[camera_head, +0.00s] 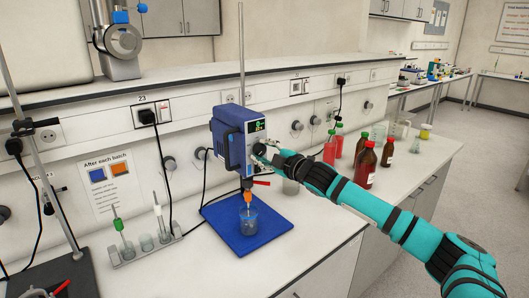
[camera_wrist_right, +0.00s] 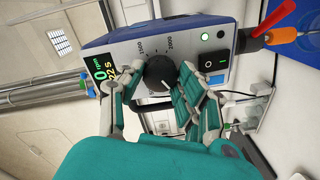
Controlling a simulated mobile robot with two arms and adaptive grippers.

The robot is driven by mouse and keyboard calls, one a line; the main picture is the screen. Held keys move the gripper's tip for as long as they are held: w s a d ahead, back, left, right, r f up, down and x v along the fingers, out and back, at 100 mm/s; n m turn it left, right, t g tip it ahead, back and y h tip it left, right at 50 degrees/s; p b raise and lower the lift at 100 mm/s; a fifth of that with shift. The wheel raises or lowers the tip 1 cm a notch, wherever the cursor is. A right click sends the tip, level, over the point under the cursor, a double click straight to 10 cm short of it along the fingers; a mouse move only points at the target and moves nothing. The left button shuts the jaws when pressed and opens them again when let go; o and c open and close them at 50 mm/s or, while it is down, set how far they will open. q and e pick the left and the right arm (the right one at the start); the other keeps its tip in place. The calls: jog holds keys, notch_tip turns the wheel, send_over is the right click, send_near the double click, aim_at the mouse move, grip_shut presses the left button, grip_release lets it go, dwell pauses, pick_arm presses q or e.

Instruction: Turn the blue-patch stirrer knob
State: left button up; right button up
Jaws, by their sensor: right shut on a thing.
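The blue overhead stirrer (camera_head: 231,138) is mounted on a stand over a blue mat (camera_head: 226,225). Its black knob (camera_wrist_right: 158,72) shows in the right wrist view, with a numbered scale and a pale pointer line. My right gripper (camera_head: 262,153) is at the front of the stirrer. In the right wrist view my right gripper (camera_wrist_right: 159,86) has its fingers on both sides of the knob and is shut on it. The knob is hidden behind the gripper in the head view. The lit display (camera_wrist_right: 102,72) reads 0. My left gripper is out of view.
A beaker (camera_head: 248,217) stands on the mat under the orange-tipped stirrer shaft. A rack (camera_head: 145,250) with stirring tools is at left. A black switch (camera_wrist_right: 211,60) sits beside the knob.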

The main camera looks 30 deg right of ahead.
jog(key=o, duration=1.2)
jog(key=shift+c, duration=0.2)
jog(key=s, duration=1.2)
jog(key=shift+d+r, duration=0.25)
jog(key=shift+d, duration=0.15)
